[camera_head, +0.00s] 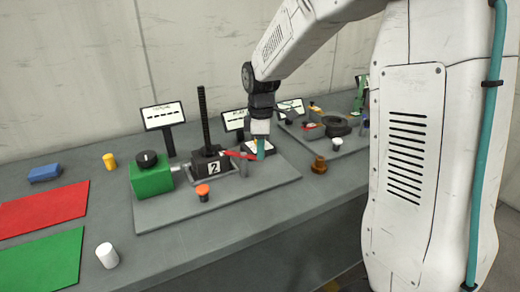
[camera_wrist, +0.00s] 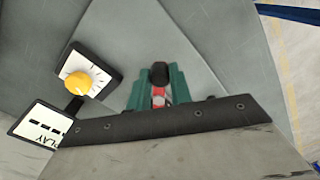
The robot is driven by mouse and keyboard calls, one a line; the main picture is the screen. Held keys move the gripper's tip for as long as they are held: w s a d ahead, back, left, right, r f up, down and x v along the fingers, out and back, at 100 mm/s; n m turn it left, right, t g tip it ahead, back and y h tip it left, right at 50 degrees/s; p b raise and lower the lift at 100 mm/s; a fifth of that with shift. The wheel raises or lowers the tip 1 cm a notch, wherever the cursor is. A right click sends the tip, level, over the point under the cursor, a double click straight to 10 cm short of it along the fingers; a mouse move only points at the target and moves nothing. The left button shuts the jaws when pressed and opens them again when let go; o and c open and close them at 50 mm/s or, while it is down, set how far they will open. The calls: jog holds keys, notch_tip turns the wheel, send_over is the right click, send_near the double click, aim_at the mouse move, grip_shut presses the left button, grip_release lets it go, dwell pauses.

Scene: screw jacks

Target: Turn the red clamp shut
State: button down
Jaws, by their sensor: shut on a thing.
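The red clamp's lever (camera_head: 238,155) reaches from the black block of a jack marked "2" (camera_head: 212,166) toward my gripper (camera_head: 262,150). In the wrist view, my gripper (camera_wrist: 160,88) has its teal fingers closed on either side of a red bar (camera_wrist: 158,98) with a black end (camera_wrist: 160,73). The gripper is shut on this lever. The fingers hide part of it in the head view, and I cannot tell how tightly the clamp sits.
The jack's grey baseplate (camera_head: 160,216) carries a green block (camera_head: 152,180), a tall black screw (camera_head: 203,115) and an orange button (camera_head: 203,190). A brown knob (camera_head: 319,165) stands to the right.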

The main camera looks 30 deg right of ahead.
dwell(0.4)
jog(key=c, duration=1.3)
grip_release()
jog(key=shift+o, duration=0.2)
notch_tip(320, 180, up, 8)
jog(key=shift+f, duration=0.1)
